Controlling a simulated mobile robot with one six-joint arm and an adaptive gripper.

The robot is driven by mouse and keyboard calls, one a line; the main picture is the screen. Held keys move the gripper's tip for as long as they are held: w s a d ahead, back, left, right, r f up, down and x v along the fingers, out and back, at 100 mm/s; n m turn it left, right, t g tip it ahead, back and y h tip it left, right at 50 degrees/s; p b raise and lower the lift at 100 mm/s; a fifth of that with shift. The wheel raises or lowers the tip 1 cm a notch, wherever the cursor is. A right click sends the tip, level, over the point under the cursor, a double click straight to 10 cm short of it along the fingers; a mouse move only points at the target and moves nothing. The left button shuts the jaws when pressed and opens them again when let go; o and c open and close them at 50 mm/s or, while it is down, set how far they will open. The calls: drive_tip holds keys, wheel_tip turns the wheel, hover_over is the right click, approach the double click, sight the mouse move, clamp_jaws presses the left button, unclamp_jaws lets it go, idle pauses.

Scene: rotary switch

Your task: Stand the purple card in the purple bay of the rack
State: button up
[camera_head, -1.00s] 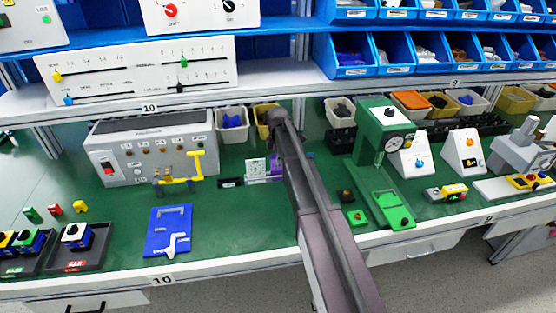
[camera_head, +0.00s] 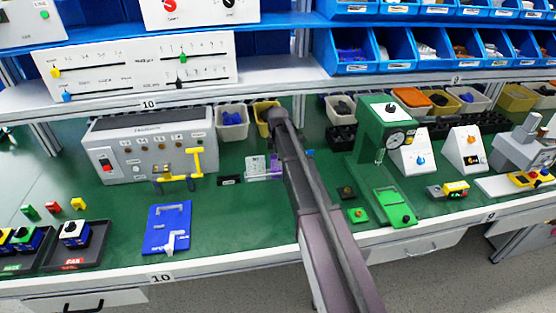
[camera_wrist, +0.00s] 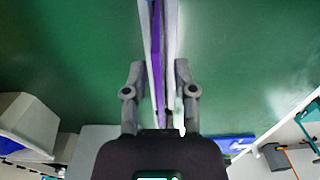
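The purple card (camera_wrist: 157,60) shows edge-on in the wrist view as a thin upright strip between pale plates of the rack (camera_wrist: 145,25). In the head view, a small purple patch (camera_head: 274,161) shows beside my arm, next to the rack's pale, clear panel (camera_head: 256,167). My gripper (camera_wrist: 158,75) has its two fingers apart, one on each side of the card and plates. A gap shows between the fingers and the card. The card's lower edge and the exact bay are hidden or too small to tell.
A grey control box (camera_head: 148,145) with a yellow handle stands left of the rack. A small black block (camera_head: 230,180) lies just left of it. A blue plate (camera_head: 168,228) lies in front. A green press (camera_head: 385,135) stands to the right. Bins line the back.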

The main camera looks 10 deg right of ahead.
drive_tip(key=shift+r, duration=0.1)
idle(0.4)
wheel_tip(320, 180, up, 9)
drive_tip(key=p, duration=0.9)
drive_tip(key=shift+r, duration=0.15)
drive_tip(key=shift+r+p, duration=0.1)
drive_tip(key=shift+p, duration=0.25)
idle(0.5)
wheel_tip(320, 180, up, 9)
drive_tip(key=p, duration=0.8)
drive_tip(key=shift+p, duration=0.4)
drive_tip(key=shift+s, duration=0.1)
drive_tip(key=s+f+m+b, duration=0.1)
drive_tip(key=s+f+m, duration=0.1)
drive_tip(key=s+m, duration=1.6)
drive_tip(key=s, duration=1.1)
drive_tip(key=shift+d+b, duration=0.2)
drive_tip(key=shift+b, duration=0.2)
